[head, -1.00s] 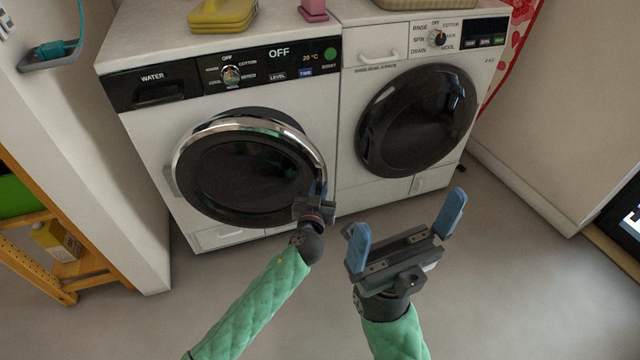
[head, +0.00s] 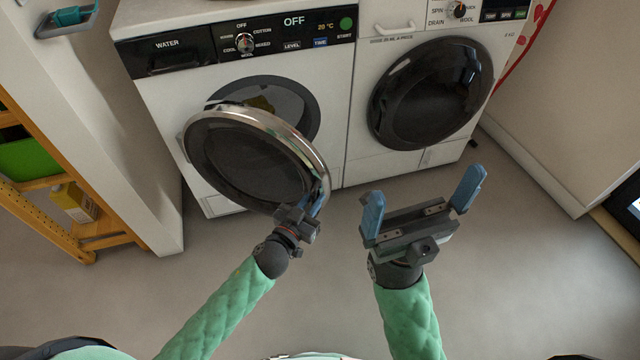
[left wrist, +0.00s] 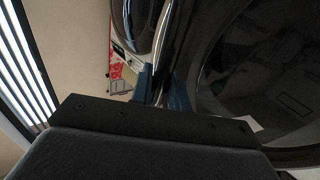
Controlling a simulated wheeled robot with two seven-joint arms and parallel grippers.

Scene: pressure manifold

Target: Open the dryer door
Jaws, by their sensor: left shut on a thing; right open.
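The dryer (head: 160,110) is the white machine on the left, with a "WATER" drawer and a display reading "OFF". Its round door (head: 245,160), dark glass with a chrome rim, stands partly open, swung out from the left side. The drum opening (head: 300,105) shows behind it, with something yellowish inside. My left gripper (head: 317,203) is shut on the door's right rim. The left wrist view shows its blue fingers (left wrist: 163,88) at the chrome rim, beside the dark door glass (left wrist: 250,60). My right gripper (head: 420,205) is open and empty, in front of the machines.
A second white machine (head: 385,165) with a closed dark door (head: 430,92) stands to the right. A wall end (head: 110,130) and a wooden shelf (head: 40,215) with a yellow carton (head: 72,203) are at left. The grey floor (head: 540,280) at right is clear.

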